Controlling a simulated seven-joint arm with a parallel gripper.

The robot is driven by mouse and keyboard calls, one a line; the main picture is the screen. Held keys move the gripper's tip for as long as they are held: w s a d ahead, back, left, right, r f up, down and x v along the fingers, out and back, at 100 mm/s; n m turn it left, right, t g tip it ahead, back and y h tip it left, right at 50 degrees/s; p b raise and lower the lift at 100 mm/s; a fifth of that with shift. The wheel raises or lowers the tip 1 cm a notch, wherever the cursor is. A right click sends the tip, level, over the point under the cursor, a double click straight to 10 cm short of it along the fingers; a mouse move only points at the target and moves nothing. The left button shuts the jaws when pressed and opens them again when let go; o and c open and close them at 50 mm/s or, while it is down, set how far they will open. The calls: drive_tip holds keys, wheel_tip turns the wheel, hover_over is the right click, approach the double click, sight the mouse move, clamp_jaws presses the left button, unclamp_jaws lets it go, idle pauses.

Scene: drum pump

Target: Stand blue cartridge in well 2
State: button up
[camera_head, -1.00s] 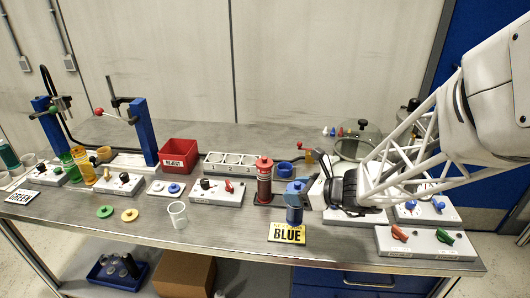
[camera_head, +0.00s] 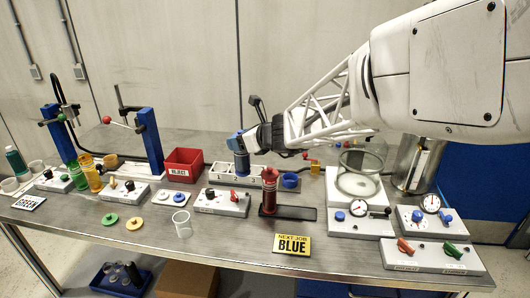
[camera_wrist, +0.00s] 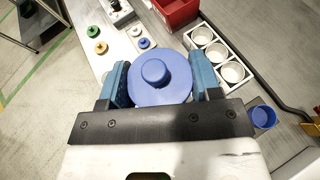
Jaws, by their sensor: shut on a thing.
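My gripper (camera_head: 246,140) is shut on the blue cartridge (camera_head: 242,164) and holds it upright by its upper part. In the wrist view the cartridge's round blue top and knob (camera_wrist: 156,72) sit between the two blue fingers. The white block with three round wells (camera_head: 221,180) is behind the cartridge in the head view, which partly hides it. In the wrist view the block (camera_wrist: 241,85) lies to the right of the cartridge, and its three wells look empty. The cartridge's bottom is hidden in the wrist view, and its height over the block is unclear.
A red cartridge (camera_head: 269,190) stands on a dark base in front of the block. A red REJECT bin (camera_head: 184,163) is to the left and a blue cup (camera_head: 290,181) to the right. A valve box (camera_head: 221,203) and a yellow BLUE sign (camera_head: 292,245) are nearer the front.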

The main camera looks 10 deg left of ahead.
drive_tip(key=a+f+m+t+h, duration=0.1)
drive_tip(key=a+f+m+t, duration=0.1)
drive_tip(key=a, duration=0.7)
drive_tip(key=a+f+m+t+h, duration=0.2)
drive_tip(key=a+f, duration=0.1)
drive_tip(key=a, duration=0.7)
drive_tip(key=shift+a+f, duration=0.2)
drive_tip(key=shift+w, duration=0.15)
